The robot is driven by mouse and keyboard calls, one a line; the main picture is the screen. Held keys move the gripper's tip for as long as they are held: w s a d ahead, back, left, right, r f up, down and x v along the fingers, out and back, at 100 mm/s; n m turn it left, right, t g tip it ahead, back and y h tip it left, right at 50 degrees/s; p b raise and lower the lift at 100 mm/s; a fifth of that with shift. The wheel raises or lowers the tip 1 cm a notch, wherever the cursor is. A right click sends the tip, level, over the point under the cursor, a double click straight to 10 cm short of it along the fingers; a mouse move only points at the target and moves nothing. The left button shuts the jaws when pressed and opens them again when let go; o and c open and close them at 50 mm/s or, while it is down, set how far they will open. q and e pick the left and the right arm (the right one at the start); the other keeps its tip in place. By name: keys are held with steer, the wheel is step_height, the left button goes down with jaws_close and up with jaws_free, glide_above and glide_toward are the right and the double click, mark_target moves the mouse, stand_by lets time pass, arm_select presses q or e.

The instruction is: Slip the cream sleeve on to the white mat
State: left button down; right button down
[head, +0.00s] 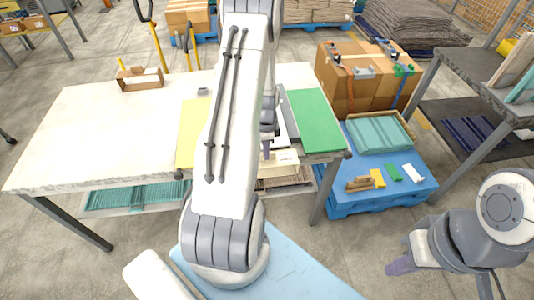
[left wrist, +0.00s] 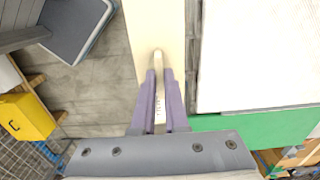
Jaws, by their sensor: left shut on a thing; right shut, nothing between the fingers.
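The cream sleeve (left wrist: 157,25) is a long pale strip in the left wrist view. It also shows in the head view (head: 287,157) at the front edge of the table. My left gripper (left wrist: 159,76) is shut on the sleeve, with its purple fingers around a thin cream part. The white mat (left wrist: 255,55) lies to the right of the sleeve in the wrist view, with a narrow grey band between them. In the head view, my left arm hides most of the mat. My right gripper (head: 399,266) is shut and empty, low at the right, away from the table.
A green mat (head: 316,122) lies on the table's right end and a yellow mat (head: 190,130) further left. A small cardboard tray (head: 140,82) stands at the back left. The table's left half is mostly clear. A blue pallet (head: 350,203) with several small pieces stands right of the table.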

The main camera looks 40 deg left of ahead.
arm_select(q)
steer(key=shift+w+a+b, duration=0.35)
steer(key=shift+w+a, duration=1.2)
steer(key=shift+a, duration=0.25)
steer(key=shift+w+a+b, duration=0.3)
steer(key=shift+w+a, duration=1.2)
steer(key=shift+a, duration=0.3)
steer(key=c, duration=0.9)
jaws_free()
steer(key=shift+o, duration=0.2)
